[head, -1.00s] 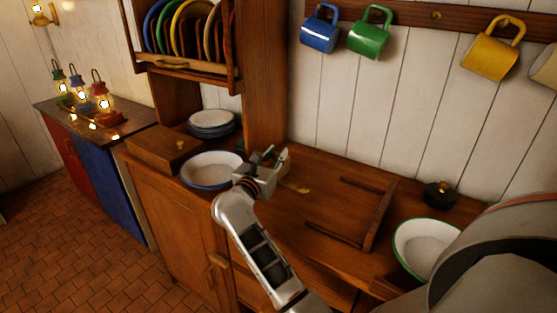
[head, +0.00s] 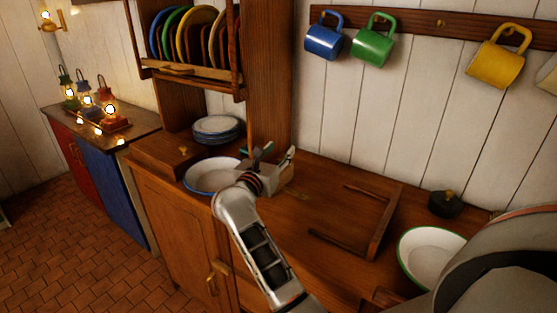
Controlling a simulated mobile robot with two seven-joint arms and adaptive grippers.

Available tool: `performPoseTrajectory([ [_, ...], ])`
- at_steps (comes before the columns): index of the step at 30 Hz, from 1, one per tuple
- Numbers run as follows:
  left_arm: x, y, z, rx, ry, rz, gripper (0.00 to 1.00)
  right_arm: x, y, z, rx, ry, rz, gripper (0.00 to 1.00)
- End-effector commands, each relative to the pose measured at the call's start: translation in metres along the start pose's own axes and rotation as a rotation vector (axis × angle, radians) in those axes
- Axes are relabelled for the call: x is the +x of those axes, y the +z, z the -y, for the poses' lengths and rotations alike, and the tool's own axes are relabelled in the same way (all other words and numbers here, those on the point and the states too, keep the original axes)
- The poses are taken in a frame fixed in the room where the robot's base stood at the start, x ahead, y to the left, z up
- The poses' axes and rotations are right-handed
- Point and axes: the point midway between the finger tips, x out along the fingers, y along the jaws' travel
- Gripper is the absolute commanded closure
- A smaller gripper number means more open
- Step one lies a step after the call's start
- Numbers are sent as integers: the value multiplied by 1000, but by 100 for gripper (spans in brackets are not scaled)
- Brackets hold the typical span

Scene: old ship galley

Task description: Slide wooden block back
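A brown wooden block (head: 160,150) with a small brass knob sits at the left end of the wooden counter (head: 325,190), left of the plates and below the plate rack. My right gripper (head: 277,154) is over the counter right of the white bowl with a blue rim (head: 212,175), with its fingers spread and pointing toward the back wall. I see nothing held between them. It is well apart from the block. The gripper body hides part of the counter behind it. My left gripper is not in view.
Small stacked plates (head: 217,127) stand behind the bowl. A raised wooden frame (head: 384,228) lies on the counter at right, near a black lidded pot (head: 445,204) and a green-rimmed bowl (head: 430,252). Mugs (head: 372,42) hang above. The middle counter is mostly clear.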

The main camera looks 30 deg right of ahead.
Motion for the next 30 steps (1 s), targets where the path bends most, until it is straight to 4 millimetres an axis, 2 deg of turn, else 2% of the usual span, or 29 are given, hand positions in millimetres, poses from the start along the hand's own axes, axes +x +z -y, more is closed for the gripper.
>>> performPoseTrajectory([
  [1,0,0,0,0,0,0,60,0,12,-1,7,0,0,62],
  [6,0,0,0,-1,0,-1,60,0,43,-1,5,1,2,62],
  [12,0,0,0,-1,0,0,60,0,65,-1,3,1,0,62],
  [30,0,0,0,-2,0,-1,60,0,70,-1,0,1,1,62],
])
